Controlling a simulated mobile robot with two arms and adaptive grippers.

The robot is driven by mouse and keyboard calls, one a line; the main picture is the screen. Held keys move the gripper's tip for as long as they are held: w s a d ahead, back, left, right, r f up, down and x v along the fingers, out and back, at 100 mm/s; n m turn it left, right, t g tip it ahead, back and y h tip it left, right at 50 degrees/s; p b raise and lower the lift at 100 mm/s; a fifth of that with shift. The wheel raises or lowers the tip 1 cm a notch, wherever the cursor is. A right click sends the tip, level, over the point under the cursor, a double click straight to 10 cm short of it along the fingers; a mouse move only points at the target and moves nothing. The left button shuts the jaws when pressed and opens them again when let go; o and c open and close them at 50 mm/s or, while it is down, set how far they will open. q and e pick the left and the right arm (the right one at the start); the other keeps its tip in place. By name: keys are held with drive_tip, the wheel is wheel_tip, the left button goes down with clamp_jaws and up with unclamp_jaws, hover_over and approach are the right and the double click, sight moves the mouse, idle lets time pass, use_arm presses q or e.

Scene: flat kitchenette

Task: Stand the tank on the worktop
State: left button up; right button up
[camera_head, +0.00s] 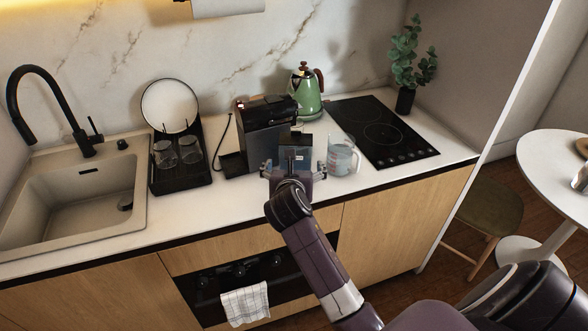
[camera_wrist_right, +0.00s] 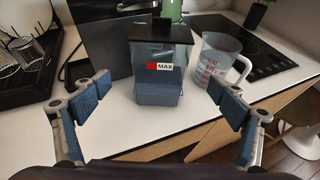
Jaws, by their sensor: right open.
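The tank (camera_head: 296,153) is a clear bluish box with a black lid. In the right wrist view the tank (camera_wrist_right: 158,77) is upright, with a red and white MAX label facing me. Its base shows against the worktop (camera_wrist_right: 188,112); I cannot tell for sure that it touches. My right gripper (camera_head: 293,171) is open in front of the tank, with one blue-padded finger out to each side. In the wrist view there is a gap between each finger and the tank. My left gripper is not in view.
The black coffee machine (camera_head: 268,132) stands just behind and left of the tank. A clear measuring jug (camera_head: 341,158) is close on the right, before the hob (camera_head: 385,135). A green kettle (camera_head: 305,90) stands behind. A rack with glasses (camera_head: 180,172) and the sink (camera_head: 75,200) are left.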

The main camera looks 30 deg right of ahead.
drive_tip(key=s+a+f+m+t+y, duration=0.2)
drive_tip(key=a+f+m+y, duration=0.4)
drive_tip(key=a+f+m, duration=0.5)
drive_tip(key=s+a+f+m+g+y, duration=0.1)
drive_tip(key=s+a+f+m+g, duration=0.2)
drive_tip(key=f, duration=0.6)
drive_tip(key=s+a+f+m+y, duration=0.15)
drive_tip(key=s+f, duration=0.25)
drive_tip(key=f, duration=0.6)
drive_tip(key=s+f+m+g, duration=0.5)
drive_tip(key=s+f, duration=1.3)
drive_tip(key=s+d+f+m+g, duration=0.1)
drive_tip(key=s+f, duration=0.4)
drive_tip(key=s, duration=0.8)
drive_tip(key=s+d+f+m+g, duration=0.1)
drive_tip(key=s+f+m+g, duration=0.2)
drive_tip(key=s, duration=1)
wheel_tip(320, 180, down, 3)
drive_tip(key=shift+r+m, duration=0.1)
drive_tip(key=shift+m, duration=0.85)
drive_tip(key=shift+s+h, duration=0.1)
drive_tip(key=shift+h, duration=0.15)
